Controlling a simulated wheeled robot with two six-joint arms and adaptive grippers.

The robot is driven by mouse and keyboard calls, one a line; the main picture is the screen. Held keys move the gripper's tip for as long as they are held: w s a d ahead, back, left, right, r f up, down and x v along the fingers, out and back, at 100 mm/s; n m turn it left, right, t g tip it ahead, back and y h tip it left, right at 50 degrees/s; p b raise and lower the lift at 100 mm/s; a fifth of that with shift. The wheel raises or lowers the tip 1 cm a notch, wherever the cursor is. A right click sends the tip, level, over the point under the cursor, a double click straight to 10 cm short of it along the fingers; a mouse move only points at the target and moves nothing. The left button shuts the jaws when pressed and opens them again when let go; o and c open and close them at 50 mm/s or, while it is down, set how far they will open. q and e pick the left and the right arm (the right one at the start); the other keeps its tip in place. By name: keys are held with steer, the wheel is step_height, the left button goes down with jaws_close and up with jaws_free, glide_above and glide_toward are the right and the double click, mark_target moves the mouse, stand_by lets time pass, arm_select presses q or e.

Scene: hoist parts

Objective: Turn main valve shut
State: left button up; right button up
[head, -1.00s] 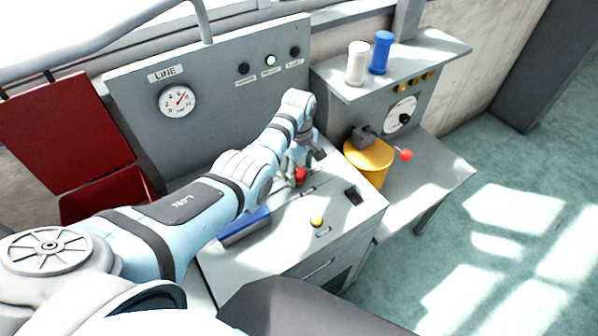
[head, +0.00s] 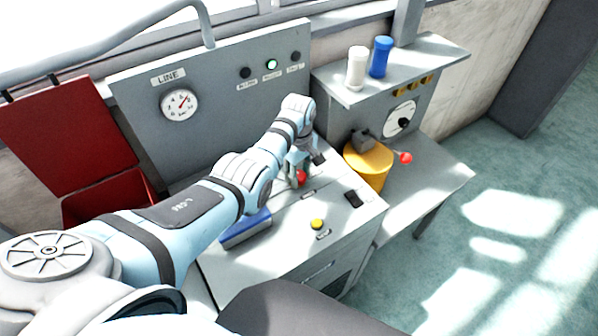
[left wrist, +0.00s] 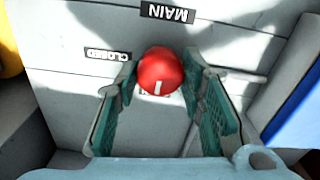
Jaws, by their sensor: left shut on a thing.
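The main valve's round red knob (head: 302,178) stands on the grey console top (head: 285,240). In the left wrist view the knob (left wrist: 160,73) bears a short white mark on its lower part. A "MAIN" label (left wrist: 167,13) and a "CLOSED" label (left wrist: 94,55) show upside down beyond and beside it. Another label is mostly hidden under the knob. My left gripper (head: 300,170) points down at the knob, shut on it, with a green-padded finger on each side in the left wrist view (left wrist: 160,88). My right gripper is out of view.
A yellow button (head: 317,224) and a blue block (head: 245,230) are near the knob. Right of the console are a yellow drum (head: 368,168) and a lever with a red ball (head: 405,158). A LINE gauge (head: 180,104) is on the back panel; a red box (head: 100,208) is left.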

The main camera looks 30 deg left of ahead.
arm_select(q)
steer(key=shift+s, duration=0.1)
steer(key=m+p, duration=0.1)
steer(key=m, duration=0.2)
steer(key=m+p, duration=0.1)
steer(key=m, duration=0.3)
steer(key=shift+m, duration=0.3)
steer(key=m, duration=0.4)
steer(key=shift+f+m+p, duration=0.1)
steer(key=shift+m+p, duration=0.2)
steer(key=m, duration=0.5)
steer(key=o, duration=1)
steer(key=shift+o, duration=0.7)
